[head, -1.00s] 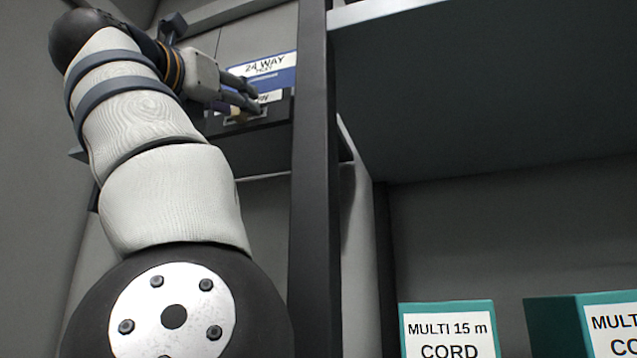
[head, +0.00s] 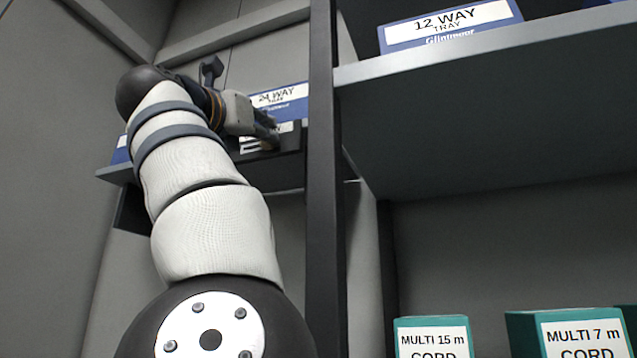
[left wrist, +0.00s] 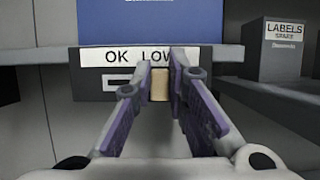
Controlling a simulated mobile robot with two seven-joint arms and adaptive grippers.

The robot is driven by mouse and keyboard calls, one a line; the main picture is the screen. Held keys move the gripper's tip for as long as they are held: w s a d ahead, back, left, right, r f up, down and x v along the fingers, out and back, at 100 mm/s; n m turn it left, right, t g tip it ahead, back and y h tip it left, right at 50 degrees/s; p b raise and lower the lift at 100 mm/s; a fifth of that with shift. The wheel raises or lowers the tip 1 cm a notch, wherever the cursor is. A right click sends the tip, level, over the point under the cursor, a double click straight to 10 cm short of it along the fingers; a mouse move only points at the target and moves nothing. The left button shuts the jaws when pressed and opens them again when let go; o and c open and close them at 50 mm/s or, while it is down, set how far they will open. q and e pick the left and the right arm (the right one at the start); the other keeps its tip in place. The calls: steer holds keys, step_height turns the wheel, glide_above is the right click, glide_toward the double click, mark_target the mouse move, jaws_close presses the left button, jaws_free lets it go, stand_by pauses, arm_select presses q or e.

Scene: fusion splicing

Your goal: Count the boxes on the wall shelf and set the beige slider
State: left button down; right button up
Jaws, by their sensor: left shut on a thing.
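The beige slider (left wrist: 160,86) sits between my left gripper's fingers in the left wrist view, below a white strip reading "OK LOW" (left wrist: 125,57) on a dark plate (left wrist: 90,88) at the shelf's front edge. My left gripper (left wrist: 163,72) is shut on the slider; the fingers hide its sides and part of the lettering. In the head view my left gripper (head: 272,133) is at the shelf front, below a blue "24 WAY" box (head: 290,110). Part of another blue box (head: 120,153) shows left of my arm. My right gripper is out of view.
A dark upright post (head: 324,200) stands right of my gripper. Beyond it, a higher grey shelf (head: 480,75) bears a blue "12 WAY" box (head: 400,40). Teal cord boxes (head: 402,325) stand low right. A grey "LABELS" box (left wrist: 285,58) shows in the left wrist view.

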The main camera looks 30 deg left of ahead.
arm_select(q)
steer(key=shift+w+d, duration=0.1)
steer(key=shift+d, duration=0.1)
steer(key=c, duration=1.6)
jaws_free()
steer(key=shift+w+d, duration=0.1)
steer(key=shift+o, duration=0.2)
steer(key=a+v, duration=0.1)
steer(key=v, duration=0.6)
steer(key=shift+s+d, duration=0.25)
steer(key=shift+d, duration=0.2)
steer(key=shift+f, duration=0.15)
